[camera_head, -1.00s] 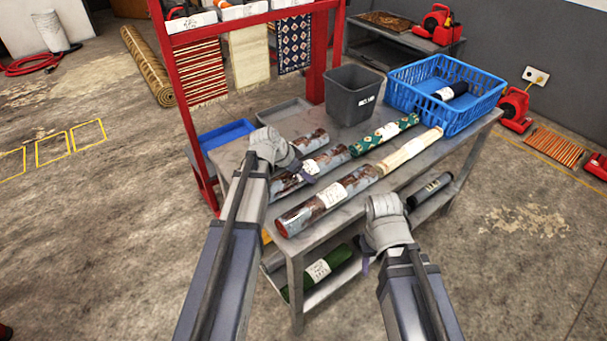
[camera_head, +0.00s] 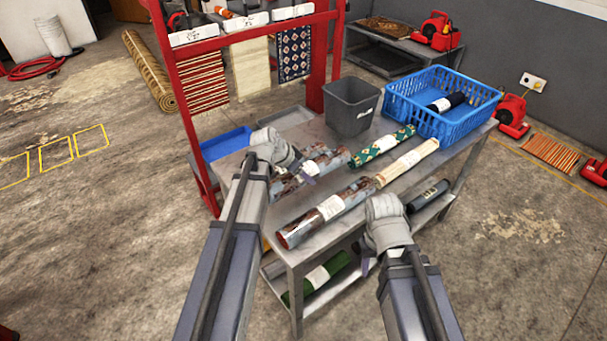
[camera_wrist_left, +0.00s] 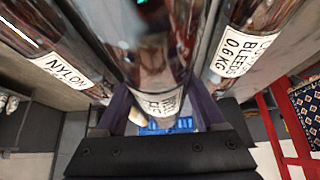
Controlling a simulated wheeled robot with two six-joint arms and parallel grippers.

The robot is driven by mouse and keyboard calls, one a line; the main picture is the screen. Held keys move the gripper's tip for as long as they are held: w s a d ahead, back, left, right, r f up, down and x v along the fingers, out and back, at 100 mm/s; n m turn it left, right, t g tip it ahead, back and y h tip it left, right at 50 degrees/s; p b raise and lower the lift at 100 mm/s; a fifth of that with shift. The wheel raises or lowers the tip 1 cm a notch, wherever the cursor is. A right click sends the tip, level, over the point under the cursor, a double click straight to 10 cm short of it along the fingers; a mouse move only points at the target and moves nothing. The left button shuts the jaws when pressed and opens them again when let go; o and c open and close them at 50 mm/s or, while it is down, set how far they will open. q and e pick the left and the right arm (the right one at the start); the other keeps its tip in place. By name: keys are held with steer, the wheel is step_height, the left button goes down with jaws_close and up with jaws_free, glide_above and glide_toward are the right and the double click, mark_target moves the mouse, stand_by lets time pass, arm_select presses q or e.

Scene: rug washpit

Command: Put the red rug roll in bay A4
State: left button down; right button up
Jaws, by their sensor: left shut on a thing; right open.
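Several wrapped rug rolls lie on the metal table. My left gripper (camera_head: 303,171) is shut on a dark reddish-brown roll in clear wrap; in the left wrist view this roll (camera_wrist_left: 150,45) runs between the fingers, its white label partly hidden. A roll labelled NYLON (camera_wrist_left: 38,50) and one labelled BLEEDS 0.6KG (camera_wrist_left: 245,40) lie on either side. In the head view, a similar roll with a red end (camera_head: 325,210) lies nearest the front. I cannot tell whether the held roll is lifted. My right gripper (camera_head: 365,262) is open and empty by the table's front edge. No A4 marking is readable.
A green roll (camera_head: 382,146), a cream roll (camera_head: 408,162), a grey bin (camera_head: 351,108) and a blue basket (camera_head: 440,112) stand on the table. A red rack (camera_head: 185,100) rises behind. Yellow outlined rectangles (camera_head: 56,153) mark clear floor at left.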

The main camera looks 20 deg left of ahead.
mark_target(304, 169)
arm_select(q)
steer(key=shift+r+p, duration=4.05)
steer(key=shift+r, duration=0.55)
steer(key=shift+r, duration=0.1)
